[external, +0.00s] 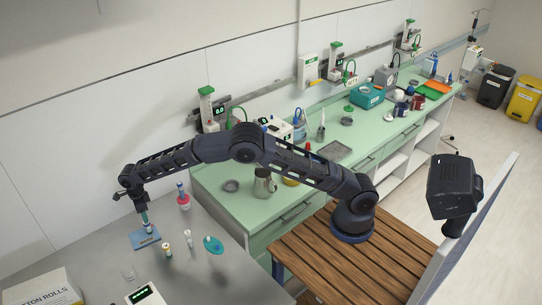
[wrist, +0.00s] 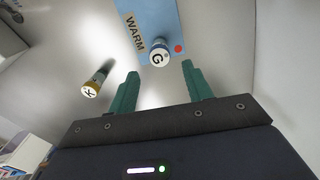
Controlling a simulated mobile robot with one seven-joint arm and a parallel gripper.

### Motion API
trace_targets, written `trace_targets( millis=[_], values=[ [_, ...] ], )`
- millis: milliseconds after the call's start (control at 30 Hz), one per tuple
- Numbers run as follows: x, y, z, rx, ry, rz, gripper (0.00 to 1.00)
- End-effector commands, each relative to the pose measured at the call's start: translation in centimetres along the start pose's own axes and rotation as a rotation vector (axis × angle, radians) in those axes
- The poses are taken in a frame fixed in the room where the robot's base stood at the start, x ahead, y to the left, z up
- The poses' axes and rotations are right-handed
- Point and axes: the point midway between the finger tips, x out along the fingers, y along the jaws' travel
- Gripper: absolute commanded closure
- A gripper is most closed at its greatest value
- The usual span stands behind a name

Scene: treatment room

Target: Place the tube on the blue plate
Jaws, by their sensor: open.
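The blue plate (external: 140,243) lies flat on the grey metal table; in the wrist view it (wrist: 172,20) bears a "WARM" label and a red dot. A tube with a white cap marked "G" and a blue band (wrist: 160,55) appears over the plate's near edge, seemingly upright. My gripper (wrist: 160,70) is open, its green fingers on either side of the line to this tube, with gaps showing. In the external view my gripper (external: 145,213) points down just above the plate, and the tube is hard to tell from the fingers. A yellow-banded tube marked "K" (wrist: 92,85) stands off the plate.
On the metal table, a small white-bodied vial (external: 189,239), a teal round item (external: 213,245), a pink-based holder (external: 183,201) and a box of cotton rolls (external: 42,288) stand around the plate. A green counter (external: 215,200) with equipment runs behind.

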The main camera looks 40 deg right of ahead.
Motion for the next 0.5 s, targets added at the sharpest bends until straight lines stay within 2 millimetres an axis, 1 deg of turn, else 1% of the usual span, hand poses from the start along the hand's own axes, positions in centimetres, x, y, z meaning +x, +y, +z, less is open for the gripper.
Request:
trace_targets(
  millis=[33, 200, 500],
  values=[
    [-0.8, 0.0, 0.0, 0.000, -0.001, -0.001, 0.50],
    [-2.1, 0.0, 0.0, 0.000, 0.000, 0.000, 0.50],
    [-2.5, 0.0, 0.0, 0.000, 0.001, 0.000, 0.50]
  ],
)
